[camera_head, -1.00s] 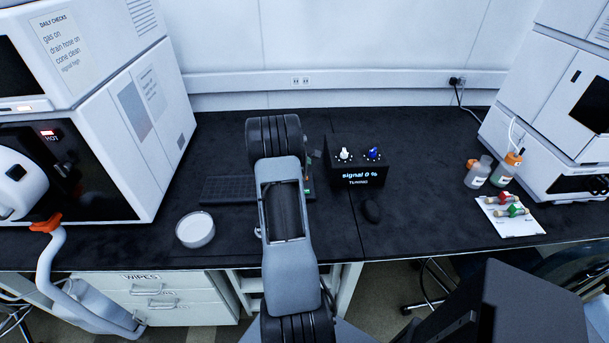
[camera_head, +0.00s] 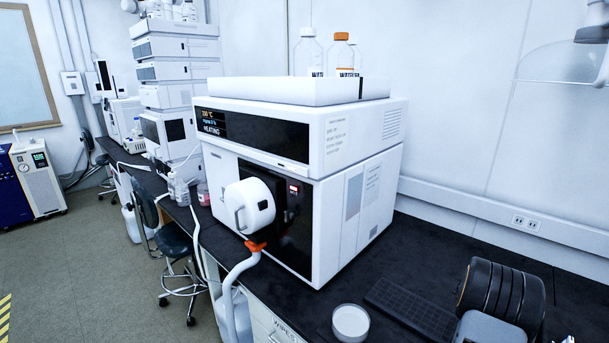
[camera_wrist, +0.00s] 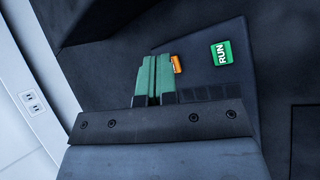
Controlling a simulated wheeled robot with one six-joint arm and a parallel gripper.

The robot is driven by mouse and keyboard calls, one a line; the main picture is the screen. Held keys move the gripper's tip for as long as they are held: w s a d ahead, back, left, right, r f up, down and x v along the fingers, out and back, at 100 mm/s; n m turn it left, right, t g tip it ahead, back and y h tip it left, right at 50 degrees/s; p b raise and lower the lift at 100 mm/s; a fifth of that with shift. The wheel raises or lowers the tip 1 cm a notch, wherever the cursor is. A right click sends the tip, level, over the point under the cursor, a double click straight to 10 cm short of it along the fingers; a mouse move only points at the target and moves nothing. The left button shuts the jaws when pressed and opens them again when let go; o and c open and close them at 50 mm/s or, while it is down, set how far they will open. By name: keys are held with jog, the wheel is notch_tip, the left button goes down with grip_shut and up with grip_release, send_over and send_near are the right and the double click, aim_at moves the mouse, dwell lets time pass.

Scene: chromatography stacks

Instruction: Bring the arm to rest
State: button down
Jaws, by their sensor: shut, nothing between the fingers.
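My gripper (camera_wrist: 153,80) shows in the wrist view, its two green fingers together with nothing between them. I cannot tell whether the fingers touch the box. In the head view part of my arm shows at the lower right, over the dark bench (camera_head: 430,232). The gripper itself is out of that view.
A white instrument (camera_head: 350,135) with a HEATING display and bottles on top stands on the bench. A white round dish (camera_head: 350,323) and a dark keyboard (camera_head: 412,312) lie in front. A white hose (camera_head: 240,285) with an orange fitting hangs at the bench edge.

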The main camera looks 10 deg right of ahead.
jog(key=s+a+r+m+t+y, duration=0.1)
jog(key=a+r, duration=0.5)
jog(key=a, duration=1)
jog(key=s+a+r+m+t+y, duration=0.1)
jog(key=a+r+t+y, duration=0.3)
jog(key=a, duration=1.1)
jog(key=s+a+r+m+t+y, duration=0.1)
jog(key=a+r, duration=0.6)
jog(key=a, duration=0.9)
jog(key=shift+s+a+r+t+y, duration=0.3)
jog(key=shift+r+t+y, duration=0.1)
jog(key=shift+t+y, duration=0.3)
